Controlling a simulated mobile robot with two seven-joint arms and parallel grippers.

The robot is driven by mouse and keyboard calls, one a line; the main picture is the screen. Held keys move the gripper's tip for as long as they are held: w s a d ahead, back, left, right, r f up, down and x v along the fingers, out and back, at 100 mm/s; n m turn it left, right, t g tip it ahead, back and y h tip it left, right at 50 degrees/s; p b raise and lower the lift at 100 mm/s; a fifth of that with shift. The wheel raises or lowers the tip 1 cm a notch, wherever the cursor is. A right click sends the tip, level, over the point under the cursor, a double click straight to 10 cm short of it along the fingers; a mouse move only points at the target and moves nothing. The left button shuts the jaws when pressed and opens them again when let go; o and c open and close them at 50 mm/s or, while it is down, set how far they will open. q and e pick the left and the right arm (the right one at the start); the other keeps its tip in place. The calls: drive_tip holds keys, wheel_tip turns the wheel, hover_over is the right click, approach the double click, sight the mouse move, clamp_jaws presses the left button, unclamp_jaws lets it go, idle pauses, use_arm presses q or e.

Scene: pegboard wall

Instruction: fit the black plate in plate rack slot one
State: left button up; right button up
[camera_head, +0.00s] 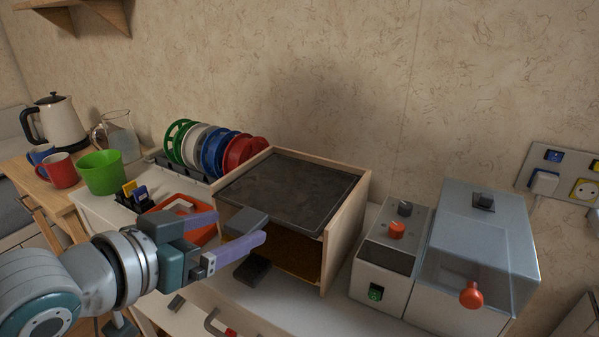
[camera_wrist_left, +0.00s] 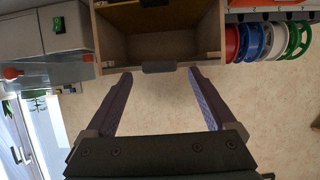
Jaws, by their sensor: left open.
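I cannot pick out a black plate in either view. The plates also show at the upper right of the wrist view (camera_wrist_left: 263,42). My left gripper (camera_head: 240,229) is open and empty, in front of the wooden box with the dark top.
The open-fronted wooden box (camera_head: 345,220) stands right of the rack. An orange-red tray (camera_head: 205,234) and a green cup (camera_head: 101,173) are at left. A control box (camera_head: 380,287) and a clear-lidded machine (camera_head: 470,240) stand at right. Another dark block (camera_head: 252,270) is low before the box.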

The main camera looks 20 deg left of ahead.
use_arm(q)
drive_tip(key=p+v, duration=0.1)
drive_tip(key=v, duration=0.8)
drive_tip(key=shift+p, duration=0.3)
